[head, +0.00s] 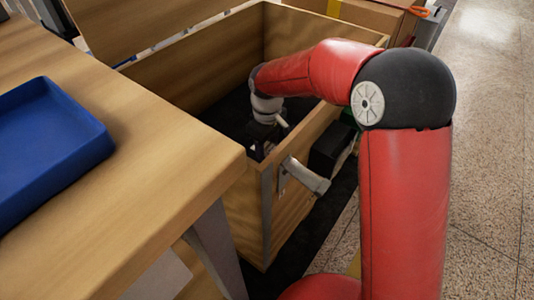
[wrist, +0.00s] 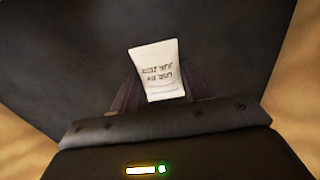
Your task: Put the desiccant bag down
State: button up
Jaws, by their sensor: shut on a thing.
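The desiccant bag (wrist: 157,68) is a small white packet with dark printing, seen in the wrist view between my gripper's fingers. My gripper (wrist: 160,88) is shut on it. In the head view my gripper (head: 259,148) is down inside a large wooden crate (head: 210,72), near its front end. A small pale bit of the bag (head: 282,122) shows beside the gripper there. The crate's dark floor (wrist: 230,45) lies beyond the bag in the wrist view. I cannot tell whether the bag touches the floor.
A wooden table (head: 150,140) with a blue tray (head: 50,145) stands at the left, close to the crate. A metal handle (head: 305,176) sticks out of the crate's near side. A cardboard box (head: 365,16) is behind the crate. Open speckled floor (head: 490,130) lies at the right.

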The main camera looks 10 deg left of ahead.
aim_at(267, 146)
jog(key=shift+f, duration=1.7)
jog(key=shift+f+b, duration=0.15)
jog(key=shift+b, duration=0.15)
jog(key=o, duration=1)
notch_tip(267, 146, up, 12)
jog(key=p, duration=0.2)
jog(key=shift+r+p, duration=0.2)
jog(key=shift+p, duration=0.15)
